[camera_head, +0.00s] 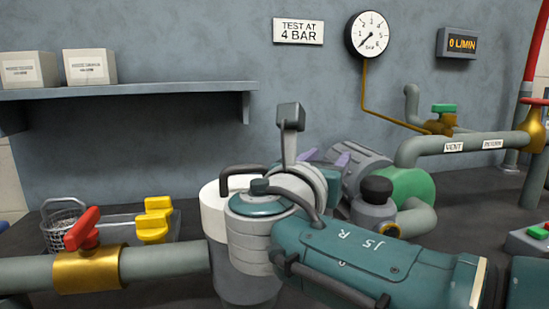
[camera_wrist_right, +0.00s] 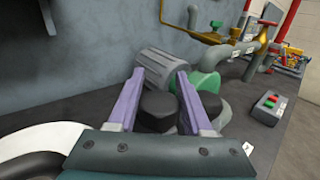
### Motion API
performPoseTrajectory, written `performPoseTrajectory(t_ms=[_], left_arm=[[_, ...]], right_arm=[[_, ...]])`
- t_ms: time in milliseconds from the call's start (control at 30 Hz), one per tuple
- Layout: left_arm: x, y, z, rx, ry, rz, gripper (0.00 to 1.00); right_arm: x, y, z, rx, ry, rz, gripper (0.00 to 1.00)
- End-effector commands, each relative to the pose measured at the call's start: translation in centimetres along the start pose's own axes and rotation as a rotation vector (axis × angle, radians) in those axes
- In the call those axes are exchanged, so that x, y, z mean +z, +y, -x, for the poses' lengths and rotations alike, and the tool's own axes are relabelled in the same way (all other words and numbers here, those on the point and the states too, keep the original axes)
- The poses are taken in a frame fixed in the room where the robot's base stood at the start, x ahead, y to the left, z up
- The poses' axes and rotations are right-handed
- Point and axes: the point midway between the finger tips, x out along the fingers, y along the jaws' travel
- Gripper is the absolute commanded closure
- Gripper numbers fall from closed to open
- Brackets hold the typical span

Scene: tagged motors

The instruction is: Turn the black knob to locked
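A black knob (camera_head: 376,188) sits on a grey block beside the green pump casing (camera_head: 408,187) in the head view. My right arm comes in from the lower right, and its gripper is mostly hidden there; its lavender fingertips show near the grey motor. In the right wrist view my right gripper (camera_wrist_right: 160,75) is open, its two lavender fingers spread wide. One dark rounded part (camera_wrist_right: 158,103) lies in line between them, and another (camera_wrist_right: 208,103) lies just outside the right finger. I cannot tell which is the knob, or see any contact. My left gripper is not in view.
The grey motor (camera_head: 357,165) stands behind the fingers. A pipe with a red-handled valve (camera_head: 88,258) runs at the lower left. A wire basket (camera_head: 62,225) and yellow pieces (camera_head: 153,222) are behind it. A button box (camera_wrist_right: 268,107) stands to the right on the dark bench.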

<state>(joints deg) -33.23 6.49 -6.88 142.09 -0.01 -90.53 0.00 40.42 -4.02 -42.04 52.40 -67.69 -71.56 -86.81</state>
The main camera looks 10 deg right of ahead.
Motion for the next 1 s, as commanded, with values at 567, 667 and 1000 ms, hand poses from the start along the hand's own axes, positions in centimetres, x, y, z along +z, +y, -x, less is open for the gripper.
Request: performPoseTrajectory(t_ms=[567,667,1000], left_arm=[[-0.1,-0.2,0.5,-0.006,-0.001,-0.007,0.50],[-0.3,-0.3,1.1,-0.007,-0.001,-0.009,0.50],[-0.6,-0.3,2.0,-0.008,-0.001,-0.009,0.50]], right_arm=[[0.1,0.1,1.0,0.003,0.000,0.000,0.24],[0.2,0.1,2.8,0.003,0.003,-0.002,0.24],[0.0,0.0,8.9,0.002,0.001,0.000,0.24]])
